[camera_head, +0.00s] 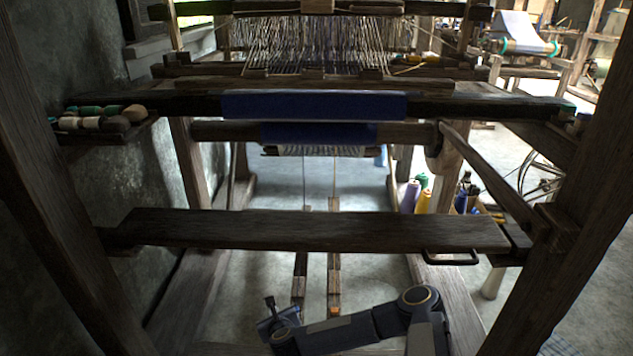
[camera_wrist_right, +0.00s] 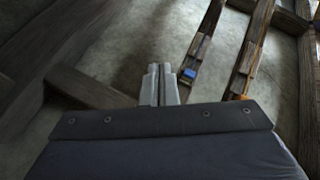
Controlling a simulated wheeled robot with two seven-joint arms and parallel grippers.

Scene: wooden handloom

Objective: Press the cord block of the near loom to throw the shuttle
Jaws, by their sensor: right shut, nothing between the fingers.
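The near loom (camera_head: 300,232) fills the head view, with dark blue cloth (camera_head: 315,104) on its front beam. Two cords hang below the cloth to two narrow wooden bars (camera_head: 300,275) (camera_head: 334,282) near the floor. I cannot tell for certain which piece is the cord block; no shuttle is clearly visible. My right gripper (camera_head: 269,303) is low in front of the loom, left of the bars. In the wrist view its fingers (camera_wrist_right: 160,70) are together and empty, beside a wooden bar with a blue patch (camera_wrist_right: 188,73). My left gripper is not in view.
A wide plank (camera_head: 300,231) crosses the loom above my right arm. Thick posts stand on both sides. A tray of bobbins (camera_head: 100,122) is at left; yarn cones (camera_head: 412,196) stand at right. Another loom (camera_head: 520,45) is behind. Bare floor shows under the near loom.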

